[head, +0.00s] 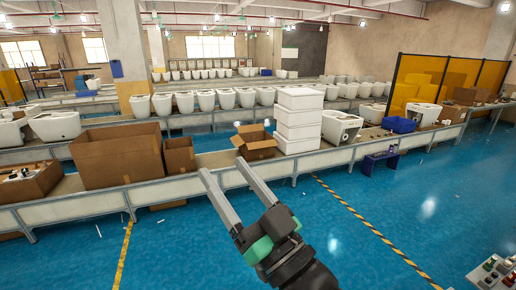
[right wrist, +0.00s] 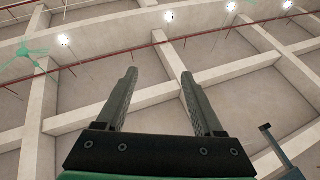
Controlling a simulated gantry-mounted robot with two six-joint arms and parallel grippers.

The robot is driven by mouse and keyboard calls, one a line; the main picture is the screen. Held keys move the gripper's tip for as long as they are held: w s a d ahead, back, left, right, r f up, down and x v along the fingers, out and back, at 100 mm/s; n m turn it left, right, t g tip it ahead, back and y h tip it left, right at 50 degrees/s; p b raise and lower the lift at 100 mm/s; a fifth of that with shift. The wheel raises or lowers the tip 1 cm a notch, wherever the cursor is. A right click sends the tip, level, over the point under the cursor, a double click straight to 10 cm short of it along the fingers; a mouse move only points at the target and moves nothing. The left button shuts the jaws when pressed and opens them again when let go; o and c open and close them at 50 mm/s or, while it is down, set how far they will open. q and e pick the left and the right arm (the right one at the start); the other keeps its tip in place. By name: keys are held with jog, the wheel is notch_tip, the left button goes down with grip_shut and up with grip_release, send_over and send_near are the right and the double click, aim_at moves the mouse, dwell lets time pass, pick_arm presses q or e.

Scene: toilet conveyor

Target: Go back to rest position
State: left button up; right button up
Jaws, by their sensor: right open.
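My right gripper (head: 232,178) is raised in front of the conveyor in the head view, its two long grey fingers spread apart with nothing between them. In the right wrist view the same gripper (right wrist: 162,95) shows two dark fingers standing apart and empty, pointing up at the ceiling. My left gripper is not in view.
The near conveyor (head: 75,205) carries a large cardboard box (head: 118,160), an open smaller box (head: 254,146), a stack of white boxes (head: 299,120) and a toilet (head: 341,127). A small blue bench (head: 380,158) stands at its front. The blue floor (head: 400,210) is largely clear.

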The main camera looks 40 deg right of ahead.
jog(key=s+a+r+n+t+y, duration=0.2)
jog(key=s+a+r+t, duration=0.15)
jog(key=s+r, duration=0.8)
notch_tip(320, 180, up, 18)
jog(key=w+p, duration=0.2)
jog(key=p, duration=1.5)
jog(key=shift+d+t, duration=0.35)
jog(key=shift+d, duration=0.1)
jog(key=shift+w, duration=0.1)
